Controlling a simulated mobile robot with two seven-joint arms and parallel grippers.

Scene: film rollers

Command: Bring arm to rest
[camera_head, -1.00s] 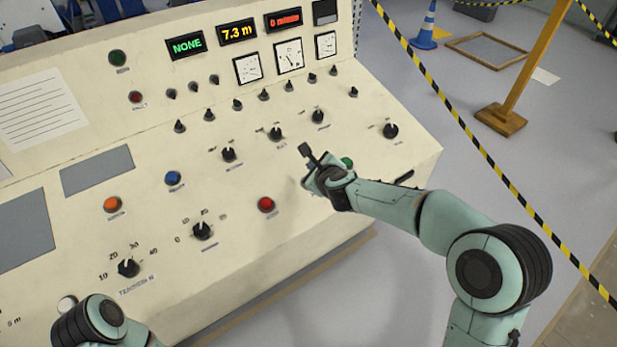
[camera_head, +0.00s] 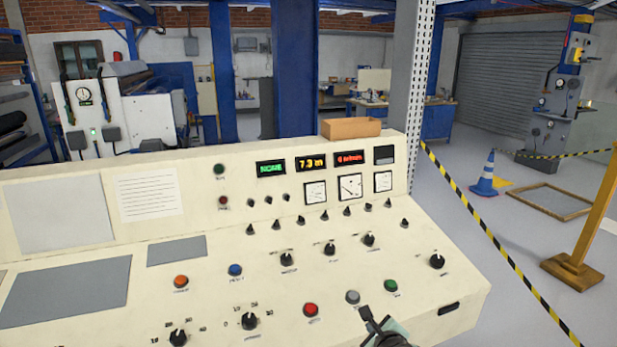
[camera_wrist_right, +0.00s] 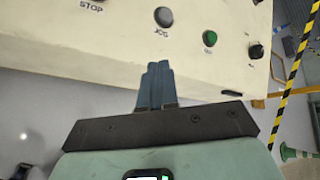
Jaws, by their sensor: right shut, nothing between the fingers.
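My right gripper (camera_head: 372,318) shows at the bottom of the head view, in front of the lower edge of the cream control console (camera_head: 60,240). In the right wrist view its fingers (camera_wrist_right: 156,82) are together with nothing between them, just off the console's front edge. A grey button (camera_head: 352,297) labelled JOG and a green button (camera_head: 391,286) are close by the gripper; the grey one also shows in the right wrist view (camera_wrist_right: 163,17). A red button (camera_head: 311,310) is to their left. My left gripper is out of the head view.
Yellow-black barrier tape (camera_head: 480,225) runs along the console's right side. A yellow wooden post (camera_head: 593,220), a blue cone (camera_head: 485,178) and a wooden frame (camera_head: 551,200) stand or lie on the floor beyond. A wooden box (camera_head: 350,129) sits on the console's top.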

